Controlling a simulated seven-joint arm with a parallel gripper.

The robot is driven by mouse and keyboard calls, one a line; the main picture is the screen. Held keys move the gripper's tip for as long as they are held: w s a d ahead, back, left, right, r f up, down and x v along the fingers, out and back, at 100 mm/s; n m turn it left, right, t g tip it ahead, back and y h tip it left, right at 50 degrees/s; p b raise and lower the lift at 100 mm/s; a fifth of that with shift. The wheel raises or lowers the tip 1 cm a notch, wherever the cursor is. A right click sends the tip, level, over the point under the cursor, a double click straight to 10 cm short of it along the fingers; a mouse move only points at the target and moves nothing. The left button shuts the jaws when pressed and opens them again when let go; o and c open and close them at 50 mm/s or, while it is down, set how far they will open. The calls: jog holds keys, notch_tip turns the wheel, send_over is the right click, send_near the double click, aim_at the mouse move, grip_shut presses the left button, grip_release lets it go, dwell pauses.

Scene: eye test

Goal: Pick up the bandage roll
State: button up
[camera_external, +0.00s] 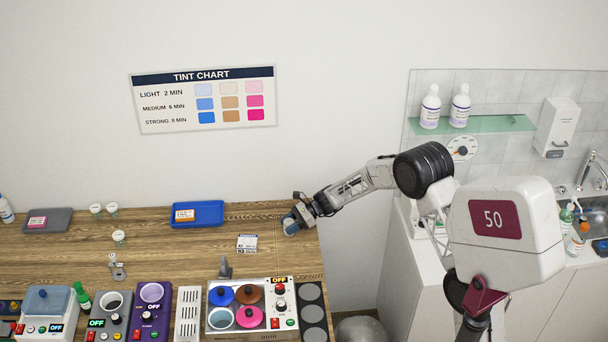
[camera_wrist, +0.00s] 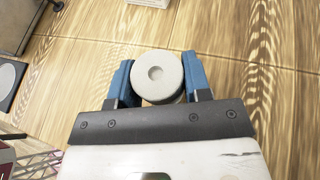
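The bandage roll (camera_wrist: 157,72), a round off-white roll with a small dimple in its middle, is between the two blue fingers of my gripper (camera_wrist: 158,78) in the wrist view. No clear gap shows between its sides and the fingers, so my gripper looks shut on it. In the external view my gripper (camera_external: 292,225) is low over the right back edge of the wooden table (camera_external: 150,245). The roll is mostly hidden there, and whether it touches the table I cannot tell.
A device with coloured lids (camera_external: 250,304) stands toward the front. Small jars (camera_external: 119,237) are farther left. The table's right edge is close to my gripper.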

aim_at(290, 222)
jog(key=c, duration=0.4)
jog(key=shift+r, duration=0.15)
jog(key=shift+r, duration=1.4)
jog(key=shift+s+d+r, duration=0.15)
jog(key=shift+r, duration=0.15)
jog(key=s+d, duration=0.3)
jog(key=s, duration=0.1)
jog(key=s+d+r, duration=0.1)
jog(key=s+d, duration=0.2)
jog(key=s, duration=0.1)
jog(key=s+d, duration=0.3)
jog(key=s, duration=0.1)
jog(key=shift+s+r, duration=0.15)
jog(key=shift+s, duration=0.2)
